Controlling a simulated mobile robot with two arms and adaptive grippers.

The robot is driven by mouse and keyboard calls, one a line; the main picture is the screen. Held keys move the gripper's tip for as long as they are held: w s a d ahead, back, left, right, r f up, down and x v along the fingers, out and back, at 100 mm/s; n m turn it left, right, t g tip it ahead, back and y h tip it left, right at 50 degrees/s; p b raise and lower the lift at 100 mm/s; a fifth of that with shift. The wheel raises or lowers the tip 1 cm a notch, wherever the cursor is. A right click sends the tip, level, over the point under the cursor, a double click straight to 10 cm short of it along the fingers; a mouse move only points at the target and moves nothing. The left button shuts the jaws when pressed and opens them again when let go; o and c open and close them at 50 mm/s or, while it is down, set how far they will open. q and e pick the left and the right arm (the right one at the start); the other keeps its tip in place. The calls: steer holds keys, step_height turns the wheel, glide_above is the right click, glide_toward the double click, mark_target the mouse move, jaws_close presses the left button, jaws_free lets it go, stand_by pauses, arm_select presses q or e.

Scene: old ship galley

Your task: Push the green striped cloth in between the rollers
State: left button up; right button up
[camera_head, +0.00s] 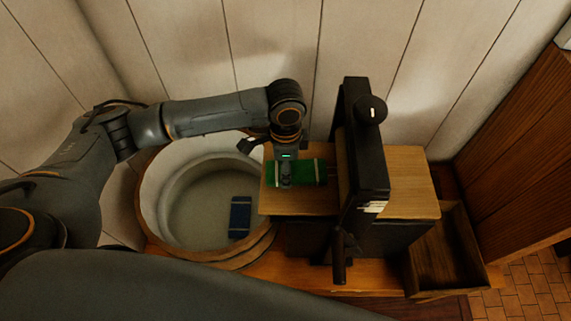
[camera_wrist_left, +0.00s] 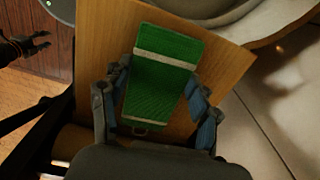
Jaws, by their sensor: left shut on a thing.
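The green striped cloth (camera_head: 308,172), green with pale bands, lies on the left board (camera_head: 315,206) of the roller press. It also shows in the left wrist view (camera_wrist_left: 160,80). My left gripper (camera_head: 286,182) comes down over its left part, shut on it; in the left wrist view the fingers (camera_wrist_left: 158,105) sit either side of the cloth. The rollers are mostly hidden by the dark press frame (camera_head: 362,150); a pale roller (camera_wrist_left: 70,142) shows in the left wrist view. The cloth's right end is short of the frame. My right gripper (camera_wrist_left: 25,46) appears open, clear of the press.
A round tub (camera_head: 155,215) holding a dark blue cloth (camera_head: 240,217) stands left of the press. A second board (camera_head: 410,180) is on its right, with an open wooden box (camera_head: 455,265) below. The crank handle (camera_head: 340,255) sticks out at the front. A plank wall stands behind.

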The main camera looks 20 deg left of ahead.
mark_target(301, 171)
arm_select(q)
steer(key=shift+w+d, duration=0.1)
steer(key=shift+d, duration=0.1)
steer(key=shift+w+d, duration=0.1)
steer(key=shift+d, duration=0.2)
steer(key=shift+d, duration=0.1)
steer(key=shift+d+p, duration=0.2)
steer(key=shift+p, duration=0.1)
steer(key=shift+w+d, duration=0.2)
steer(key=shift+d, duration=0.15)
steer(key=shift+w+d+p, duration=0.15)
steer(key=shift+d+p, duration=0.15)
steer(key=shift+d, duration=0.35)
